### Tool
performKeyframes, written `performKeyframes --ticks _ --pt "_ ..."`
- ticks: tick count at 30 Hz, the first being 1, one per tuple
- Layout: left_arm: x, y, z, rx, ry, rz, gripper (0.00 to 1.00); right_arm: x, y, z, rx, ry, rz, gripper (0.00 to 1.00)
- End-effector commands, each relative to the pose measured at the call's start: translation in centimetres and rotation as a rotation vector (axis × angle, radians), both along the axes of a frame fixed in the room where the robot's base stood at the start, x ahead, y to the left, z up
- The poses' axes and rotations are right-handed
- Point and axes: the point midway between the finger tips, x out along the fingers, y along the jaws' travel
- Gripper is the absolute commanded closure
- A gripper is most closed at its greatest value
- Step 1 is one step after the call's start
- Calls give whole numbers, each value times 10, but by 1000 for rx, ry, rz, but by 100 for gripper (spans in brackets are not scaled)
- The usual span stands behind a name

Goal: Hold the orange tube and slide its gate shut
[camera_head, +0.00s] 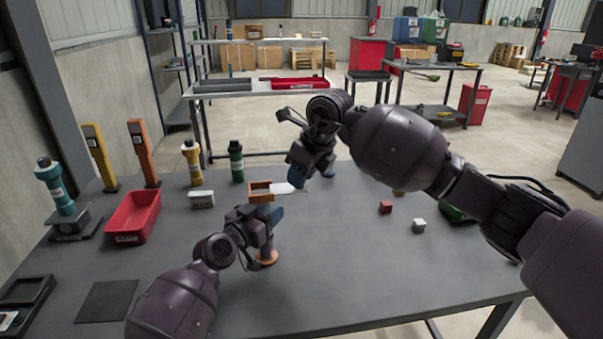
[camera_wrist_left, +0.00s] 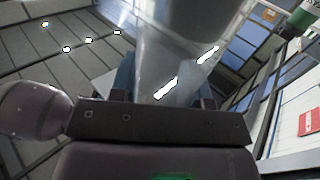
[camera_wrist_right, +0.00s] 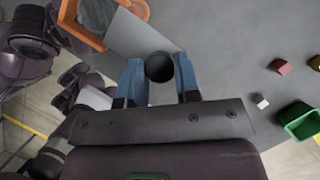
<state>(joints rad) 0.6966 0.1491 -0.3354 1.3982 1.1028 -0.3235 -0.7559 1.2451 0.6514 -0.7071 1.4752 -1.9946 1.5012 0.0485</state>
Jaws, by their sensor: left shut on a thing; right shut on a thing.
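The orange tube stands upright near the table's middle, with an orange square collar (camera_head: 261,188) on top and a round orange foot (camera_head: 267,257). My left gripper (camera_head: 270,216) is shut on the tube below the collar. The clear tube wall (camera_wrist_left: 185,70) fills the middle of the left wrist view between its blue fingers. The pale flat gate (camera_head: 284,188) sticks out of the collar to the right; it shows as a grey plate (camera_wrist_right: 140,40) in the right wrist view. My right gripper (camera_wrist_right: 160,88) is shut on the gate's dark round knob (camera_wrist_right: 159,66).
A red bin (camera_head: 134,216), a small white labelled box (camera_head: 201,199) and several upright coloured devices stand at the left and back. A red cube (camera_head: 385,207), a white cube (camera_head: 419,225) and a green bin (camera_wrist_right: 300,121) lie to the right. The front table is clear.

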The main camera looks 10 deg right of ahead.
Motion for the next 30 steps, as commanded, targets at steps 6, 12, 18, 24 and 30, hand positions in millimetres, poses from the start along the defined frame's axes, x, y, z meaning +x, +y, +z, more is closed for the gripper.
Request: performKeyframes --ticks 6,12,18,24,30 --pt "0 0 0 1 0 0 100 0 14 1 2 -1 2 100" --pt "0 0 0 1 0 -1 100 -2 43 1 1 -2 2 100" --pt "-1 -1 0 2 -1 -2 100 -2 45 1 2 -1 1 100" --pt "-1 -1 0 1 0 -3 100 -2 45 1 2 -1 3 50" --pt "0 -1 0 1 0 -1 100 -2 44 0 1 0 0 43"
